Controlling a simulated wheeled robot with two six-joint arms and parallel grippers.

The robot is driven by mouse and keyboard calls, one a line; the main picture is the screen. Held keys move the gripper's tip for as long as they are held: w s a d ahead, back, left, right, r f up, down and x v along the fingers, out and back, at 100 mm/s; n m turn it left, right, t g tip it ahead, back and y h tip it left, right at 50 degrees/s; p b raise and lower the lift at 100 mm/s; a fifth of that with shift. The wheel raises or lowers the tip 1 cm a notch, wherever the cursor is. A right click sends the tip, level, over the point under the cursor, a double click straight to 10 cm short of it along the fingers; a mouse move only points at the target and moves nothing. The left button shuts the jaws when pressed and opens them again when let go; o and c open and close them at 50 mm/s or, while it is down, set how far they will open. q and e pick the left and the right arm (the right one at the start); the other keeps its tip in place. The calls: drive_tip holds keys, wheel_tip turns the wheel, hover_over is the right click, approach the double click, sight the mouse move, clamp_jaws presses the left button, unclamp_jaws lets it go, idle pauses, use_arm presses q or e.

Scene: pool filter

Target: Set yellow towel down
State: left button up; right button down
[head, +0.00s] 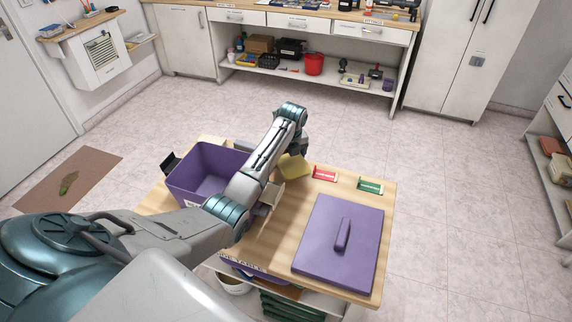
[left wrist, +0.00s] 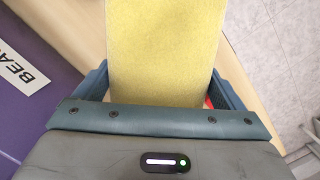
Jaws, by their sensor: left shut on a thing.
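The yellow towel (head: 293,168) shows as a flat yellow piece at my left gripper, over the wooden table (head: 335,190). In the left wrist view the towel (left wrist: 166,50) fills the space between the two blue fingers of my left gripper (left wrist: 165,95). My left gripper (head: 298,150) is shut on the towel; the arm hides most of its fingers in the head view. I cannot tell whether the towel touches the tabletop. My right gripper is not in view.
A purple bin (head: 205,170) stands left of the arm. A purple lid (head: 340,240) with a handle lies at the right front. A red holder (head: 324,174) and a green holder (head: 370,186) stand along the back edge. A shelf lies under the table.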

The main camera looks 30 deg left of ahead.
sight(290, 159)
use_arm(q)
wheel_tip(290, 159, down, 3)
drive_tip(key=shift+a+f+p, duration=0.1)
drive_tip(key=shift+f+p, duration=0.05)
drive_tip(key=shift+p, duration=0.15)
drive_tip(key=shift+f, duration=0.25)
drive_tip(key=shift+f, duration=0.15)
drive_tip(key=o, duration=0.7)
drive_tip(key=shift+o, duration=0.2)
drive_tip(key=r, duration=0.4)
drive_tip(key=d+r+b, duration=0.1)
drive_tip(key=r, duration=0.3)
drive_tip(key=s+r, duration=0.1)
drive_tip(key=r, duration=0.3)
drive_tip(key=shift+d+r+b, duration=0.1)
drive_tip(key=shift+d+b, duration=0.2)
drive_tip(key=shift+b, duration=0.05)
